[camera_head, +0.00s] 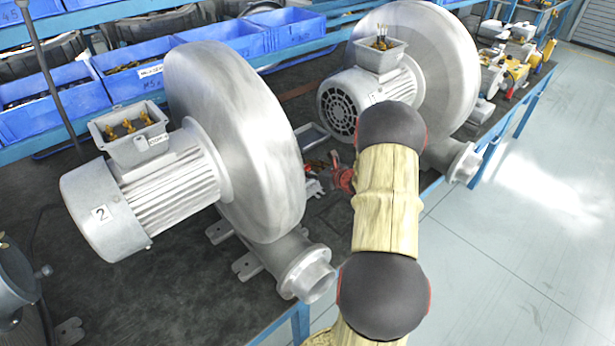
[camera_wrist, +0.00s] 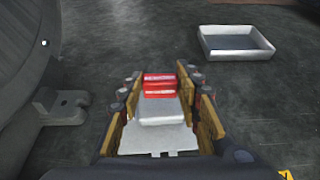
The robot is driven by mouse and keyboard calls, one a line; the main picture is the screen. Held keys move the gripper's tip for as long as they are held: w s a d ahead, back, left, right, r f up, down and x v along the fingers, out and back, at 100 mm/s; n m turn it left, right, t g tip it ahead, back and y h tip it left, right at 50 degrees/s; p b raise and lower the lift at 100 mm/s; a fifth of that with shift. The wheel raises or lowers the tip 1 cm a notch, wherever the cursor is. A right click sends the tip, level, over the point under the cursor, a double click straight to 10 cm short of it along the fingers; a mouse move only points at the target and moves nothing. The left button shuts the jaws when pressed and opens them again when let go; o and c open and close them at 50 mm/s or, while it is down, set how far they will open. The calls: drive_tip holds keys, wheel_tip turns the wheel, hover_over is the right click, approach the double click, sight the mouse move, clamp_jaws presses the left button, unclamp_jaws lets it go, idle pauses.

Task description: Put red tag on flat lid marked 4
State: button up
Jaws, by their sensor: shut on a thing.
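The red tag (camera_wrist: 160,84) shows in the wrist view as a small red block with a pale part on the near side. My gripper (camera_wrist: 160,76) is shut on it, with a finger along its left and right sides. The dark bench top shows beyond the fingertips. In the head view, my gripper (camera_head: 326,178) is low between the two blowers, partly hidden by my arm, and the tag cannot be told apart there. I cannot make out a flat lid marked 4 in either view.
A shallow, pale tray (camera_wrist: 236,55) lies ahead and right of my gripper. A blower marked 2 (camera_head: 175,190) stands left; another blower (camera_head: 430,60) stands behind my arm. Open terminal boxes (camera_head: 132,140) top the motors. Blue bins (camera_head: 135,72) line the back.

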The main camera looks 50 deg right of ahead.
sight(308, 181)
drive_tip(key=shift+f, duration=1.35)
drive_tip(key=shift+f+b, duration=0.15)
drive_tip(key=shift+b, duration=0.25)
drive_tip(key=o, duration=1)
drive_tip(key=shift+s, duration=0.1)
